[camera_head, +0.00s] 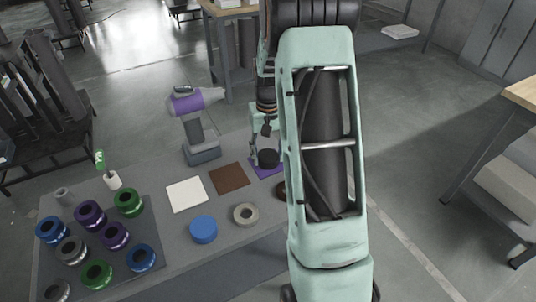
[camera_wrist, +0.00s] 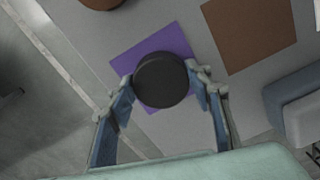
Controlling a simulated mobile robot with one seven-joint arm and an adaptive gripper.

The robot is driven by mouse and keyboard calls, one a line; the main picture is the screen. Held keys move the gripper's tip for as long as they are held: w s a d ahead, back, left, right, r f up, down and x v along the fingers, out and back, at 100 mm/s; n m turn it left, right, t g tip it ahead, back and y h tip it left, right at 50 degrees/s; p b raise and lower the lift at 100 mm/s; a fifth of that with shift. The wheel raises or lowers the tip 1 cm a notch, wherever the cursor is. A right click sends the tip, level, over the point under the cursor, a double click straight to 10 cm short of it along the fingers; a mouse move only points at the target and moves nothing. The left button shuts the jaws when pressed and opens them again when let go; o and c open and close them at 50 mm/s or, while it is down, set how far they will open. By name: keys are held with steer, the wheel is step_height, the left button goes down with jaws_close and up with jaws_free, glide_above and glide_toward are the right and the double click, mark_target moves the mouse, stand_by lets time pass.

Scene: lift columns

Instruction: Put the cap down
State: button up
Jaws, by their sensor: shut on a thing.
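The cap is a dark, round, nearly black disc (camera_wrist: 161,80) held between the fingertips of my gripper (camera_wrist: 162,88) in the wrist view. In the head view the dark cap (camera_head: 268,158) shows at the end of my gripper (camera_head: 262,148), just left of my arm. My gripper is shut on the cap. A flat purple square (camera_wrist: 150,50) lies behind and below the cap; its edge also shows in the head view (camera_head: 265,174). I cannot tell whether the cap touches the purple square.
A brown square (camera_head: 229,179) and a white square (camera_head: 186,194) lie to the left. A blue disc (camera_head: 203,229) and a grey ring (camera_head: 245,214) lie nearer. A purple-and-grey tool (camera_head: 197,120) stands behind. Several coloured rings fill a dark mat (camera_head: 150,212) at left.

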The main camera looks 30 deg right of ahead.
mark_target(268, 156)
steer(key=shift+f, duration=0.15)
steer(key=o, duration=1.3)
steer(key=shift+c, duration=0.2)
step_height(268, 156, up, 12)
steer(key=shift+r+p, duration=0.25)
steer(key=shift+p, duration=0.15)
steer(key=shift+a, duration=0.1)
